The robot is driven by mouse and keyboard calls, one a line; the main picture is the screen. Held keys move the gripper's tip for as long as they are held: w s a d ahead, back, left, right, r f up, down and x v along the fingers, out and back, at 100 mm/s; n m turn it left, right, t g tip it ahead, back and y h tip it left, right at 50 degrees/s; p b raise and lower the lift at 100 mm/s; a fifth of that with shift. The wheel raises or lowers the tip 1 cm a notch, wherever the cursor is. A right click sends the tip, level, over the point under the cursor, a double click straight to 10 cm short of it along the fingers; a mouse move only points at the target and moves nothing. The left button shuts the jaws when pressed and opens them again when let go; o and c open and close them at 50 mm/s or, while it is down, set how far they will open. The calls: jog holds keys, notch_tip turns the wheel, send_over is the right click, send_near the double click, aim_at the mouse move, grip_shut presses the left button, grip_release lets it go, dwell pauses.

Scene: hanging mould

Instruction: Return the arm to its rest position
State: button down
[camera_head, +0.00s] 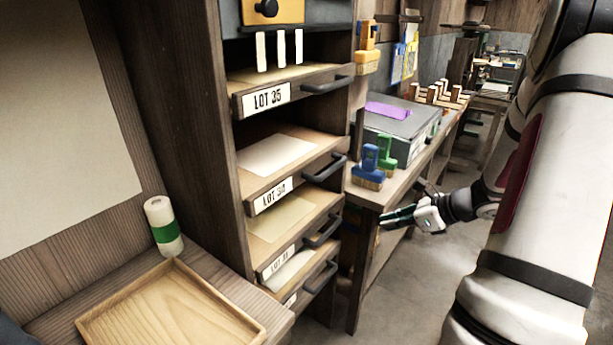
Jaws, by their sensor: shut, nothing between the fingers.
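My gripper (398,217) shows right of centre in the head view, at the end of my white arm, which fills the right side. Its fingers point left and are shut with nothing between them. It is in front of the workbench (360,197), near its front corner, and looks below the bench top. I cannot tell whether it touches the bench. The dark wooden rack with pull-out trays stands to the left of the gripper, apart from it in the picture.
The rack holds a tray labelled LOT 35 (313,87) and several others below. Blue (369,165) and green (387,150) handled brushes stand on the bench by a grey box (400,122). A shallow wooden tray (100,322) and a white-green roll (163,226) are lower left. Floor (415,275) below the gripper is clear.

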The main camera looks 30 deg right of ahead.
jog(key=s+a+r+n+g+p, duration=0.2)
jog(key=a+r+n+g, duration=0.1)
jog(key=a+r+n, duration=0.65)
jog(key=s+a+r+n+g+p, duration=0.2)
jog(key=a+r+n, duration=0.45)
jog(key=a, duration=0.55)
jog(key=s+a+r+n+h+p, duration=0.2)
jog(key=s+a+r+n, duration=0.2)
jog(key=s+r+n, duration=0.2)
jog(key=s+a+r+n+h+p, duration=0.2)
jog(key=s+a+r+n, duration=0.3)
jog(key=s+n, duration=0.4)
jog(key=shift+s+r+p, duration=0.8)
jog(key=shift+s, duration=0.4)
